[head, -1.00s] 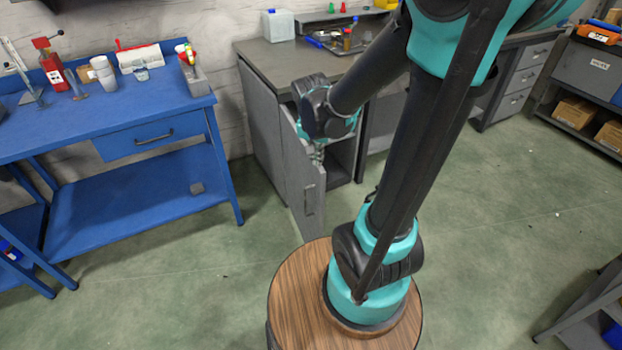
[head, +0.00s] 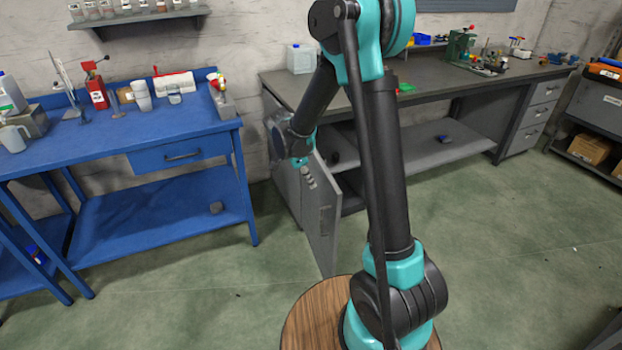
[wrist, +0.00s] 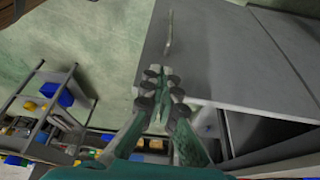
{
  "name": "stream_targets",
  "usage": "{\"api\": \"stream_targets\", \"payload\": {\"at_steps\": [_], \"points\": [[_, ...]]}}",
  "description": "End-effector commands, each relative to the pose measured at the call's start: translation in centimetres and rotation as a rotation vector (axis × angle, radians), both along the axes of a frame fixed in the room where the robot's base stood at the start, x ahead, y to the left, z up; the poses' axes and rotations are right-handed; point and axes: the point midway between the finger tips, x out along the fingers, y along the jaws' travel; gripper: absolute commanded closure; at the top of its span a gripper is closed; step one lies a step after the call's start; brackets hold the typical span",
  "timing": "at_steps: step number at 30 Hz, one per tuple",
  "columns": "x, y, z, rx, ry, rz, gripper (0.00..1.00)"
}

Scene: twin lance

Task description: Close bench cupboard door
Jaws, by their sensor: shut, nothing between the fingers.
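The grey cupboard door (head: 323,235) hangs open from the front of the grey bench (head: 430,85), with its handle (head: 325,221) showing on the outer face. My gripper (head: 309,182) is shut and empty, close to the door's upper part. In the wrist view my gripper (wrist: 160,82) has its fingertips together over or against the grey door panel (wrist: 225,45). The door handle (wrist: 169,33) lies beyond the fingertips. I cannot tell whether the fingers touch the door. The cupboard's dark opening is partly hidden behind the door and my arm.
A blue workbench (head: 150,195) with a drawer and lower shelf stands left of the cupboard. A white jug (head: 301,58) stands on the grey bench. A shelving unit (wrist: 45,115) shows in the wrist view. The green floor right of the door is clear.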

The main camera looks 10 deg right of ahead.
Motion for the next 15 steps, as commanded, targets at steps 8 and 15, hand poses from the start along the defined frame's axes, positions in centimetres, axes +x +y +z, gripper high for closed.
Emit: {"api": "stream_targets", "payload": {"at_steps": [8,15], "points": [[0.4,-2.0,-5.1,0.0,0.0,-0.001,1.0],[0.9,-5.1,-5.6,0.001,0.0,-0.001,1.0]]}}
